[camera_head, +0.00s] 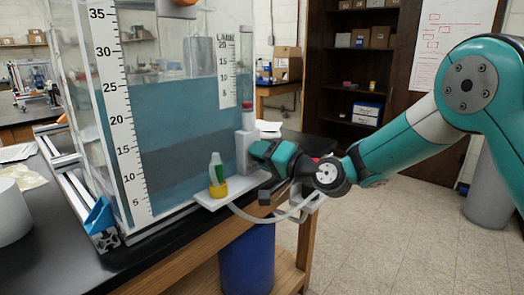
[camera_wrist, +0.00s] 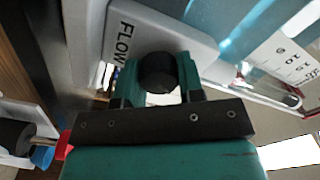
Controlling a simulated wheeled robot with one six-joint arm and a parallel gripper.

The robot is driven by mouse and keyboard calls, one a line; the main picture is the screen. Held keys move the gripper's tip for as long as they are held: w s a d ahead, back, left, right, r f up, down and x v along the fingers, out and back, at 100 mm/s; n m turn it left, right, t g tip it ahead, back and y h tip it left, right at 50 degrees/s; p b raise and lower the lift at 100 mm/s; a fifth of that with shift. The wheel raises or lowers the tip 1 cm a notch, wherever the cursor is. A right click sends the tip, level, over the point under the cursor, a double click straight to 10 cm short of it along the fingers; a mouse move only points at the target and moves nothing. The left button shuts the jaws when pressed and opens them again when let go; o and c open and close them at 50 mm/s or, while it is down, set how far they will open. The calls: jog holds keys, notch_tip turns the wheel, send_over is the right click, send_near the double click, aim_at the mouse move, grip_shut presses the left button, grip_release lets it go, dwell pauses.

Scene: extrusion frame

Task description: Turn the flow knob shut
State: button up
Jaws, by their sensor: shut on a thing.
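The flow knob (camera_wrist: 157,72) is a round black knob on a white block marked FLOW (camera_wrist: 190,22) in the wrist view. My gripper (camera_wrist: 157,82) has its teal fingers on either side of the knob and is shut on it. In the head view my gripper (camera_head: 262,150) reaches in from the right against the white block (camera_head: 243,152) at the tank's right corner. The knob is hidden behind the fingers there. How far the knob is turned cannot be told.
A water tank (camera_head: 170,130) with printed scales stands on a black bench (camera_head: 100,265). A blue bin (camera_head: 246,262) stands below.

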jog(key=m+p, duration=0.3)
jog(key=m, duration=0.2)
jog(key=shift+m, duration=0.3)
jog(key=m+p, duration=0.2)
jog(key=m, duration=0.1)
jog(key=shift+f+m+p, duration=0.2)
jog(key=shift+m+p, duration=0.9)
jog(key=shift+m, duration=0.5)
jog(key=o, duration=0.9)
jog(key=shift+d, duration=0.1)
